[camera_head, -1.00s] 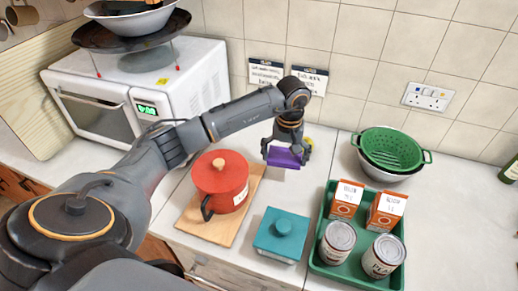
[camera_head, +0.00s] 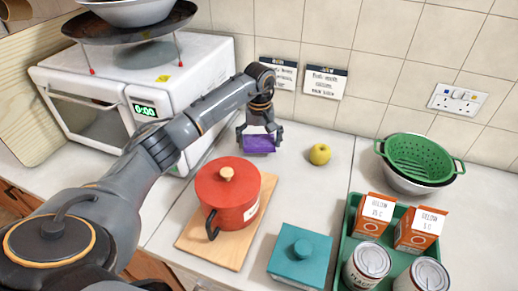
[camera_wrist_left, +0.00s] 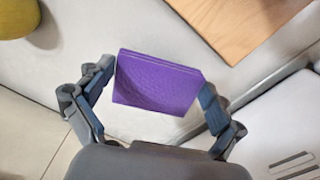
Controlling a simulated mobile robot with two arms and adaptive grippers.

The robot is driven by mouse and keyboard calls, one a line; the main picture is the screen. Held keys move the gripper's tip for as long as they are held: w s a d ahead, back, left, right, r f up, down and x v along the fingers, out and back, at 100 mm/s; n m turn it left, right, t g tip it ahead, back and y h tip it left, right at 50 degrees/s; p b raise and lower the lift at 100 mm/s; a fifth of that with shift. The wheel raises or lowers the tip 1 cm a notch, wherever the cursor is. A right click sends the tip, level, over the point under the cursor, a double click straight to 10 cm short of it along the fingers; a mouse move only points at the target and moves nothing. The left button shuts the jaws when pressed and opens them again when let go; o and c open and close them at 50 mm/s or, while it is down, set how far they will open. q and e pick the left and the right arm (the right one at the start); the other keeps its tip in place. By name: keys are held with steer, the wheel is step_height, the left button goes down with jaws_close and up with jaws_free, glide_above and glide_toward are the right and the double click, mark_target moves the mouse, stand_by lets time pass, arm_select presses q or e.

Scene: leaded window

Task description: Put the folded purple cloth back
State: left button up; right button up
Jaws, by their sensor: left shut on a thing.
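The folded purple cloth (camera_head: 259,145) is between the fingers of my left gripper (camera_head: 259,134), behind the red pot on the counter. In the left wrist view the cloth (camera_wrist_left: 156,83) sits flat between the two fingers, and the left gripper (camera_wrist_left: 155,95) is shut on it at both sides. White counter shows around it. I cannot tell whether the cloth touches the counter. My right gripper is not in view.
A red pot (camera_head: 228,195) stands on a wooden board (camera_head: 258,222). A yellow fruit (camera_head: 320,154) lies right of the cloth. The microwave (camera_head: 195,80) is at left. A teal lidded box (camera_head: 300,257), a green tray (camera_head: 345,235) with cartons and cans, and a green colander (camera_head: 418,158) stand right.

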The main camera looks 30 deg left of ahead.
mark_target(259, 145)
arm_select(q)
step_height(259, 145, down, 3)
steer(key=shift+f+p, duration=0.1)
steer(key=shift+p, duration=0.35)
steer(key=shift+f, duration=0.15)
steer(key=shift+f+b, duration=0.1)
steer(key=shift+b, duration=0.2)
steer(key=o, duration=0.8)
steer(key=shift+c, duration=0.2)
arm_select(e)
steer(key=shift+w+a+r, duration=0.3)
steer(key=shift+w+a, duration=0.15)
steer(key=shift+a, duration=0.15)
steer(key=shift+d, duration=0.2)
